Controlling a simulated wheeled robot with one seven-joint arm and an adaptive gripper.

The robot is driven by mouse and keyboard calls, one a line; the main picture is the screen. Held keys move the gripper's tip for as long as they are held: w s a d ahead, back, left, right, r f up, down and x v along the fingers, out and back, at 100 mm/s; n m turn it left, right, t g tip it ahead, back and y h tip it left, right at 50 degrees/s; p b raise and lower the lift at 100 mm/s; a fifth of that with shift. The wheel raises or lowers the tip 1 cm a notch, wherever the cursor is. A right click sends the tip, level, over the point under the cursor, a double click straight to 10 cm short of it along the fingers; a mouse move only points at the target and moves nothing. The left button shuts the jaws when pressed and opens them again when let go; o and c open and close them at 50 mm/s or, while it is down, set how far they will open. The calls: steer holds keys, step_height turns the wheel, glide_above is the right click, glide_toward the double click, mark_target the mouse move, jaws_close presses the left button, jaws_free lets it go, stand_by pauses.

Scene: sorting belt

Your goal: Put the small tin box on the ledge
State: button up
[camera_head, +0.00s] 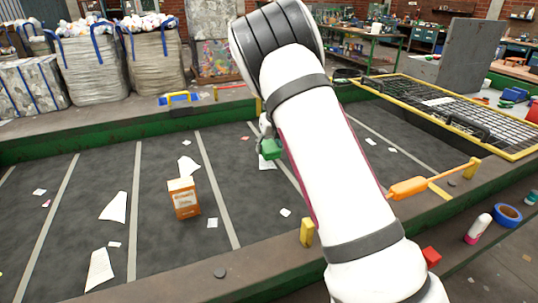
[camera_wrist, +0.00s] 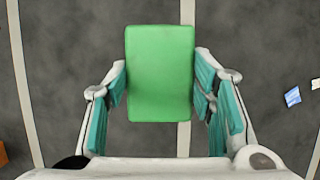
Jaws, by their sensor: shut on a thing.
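A plain green box (camera_head: 271,149), which looks like the small tin box, is between the fingers of my gripper. In the wrist view the green box (camera_wrist: 160,72) stands lengthwise between the two teal-padded fingers of my gripper (camera_wrist: 161,80), which is shut on it. In the head view my white arm hides most of the gripper and part of the box. The box shows over the dark belt (camera_head: 85,240); its height above the belt is hard to tell. Flat ledges run along the belt, one on the far side (camera_head: 110,128) and one on the near side (camera_head: 245,278).
An orange carton (camera_head: 183,198) and scattered white paper scraps (camera_head: 115,207) lie on the belt.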

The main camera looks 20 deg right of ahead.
steer(key=shift+f, duration=1.7)
steer(key=o, duration=1.2)
steer(key=shift+f, duration=0.15)
steer(key=shift+c, duration=0.2)
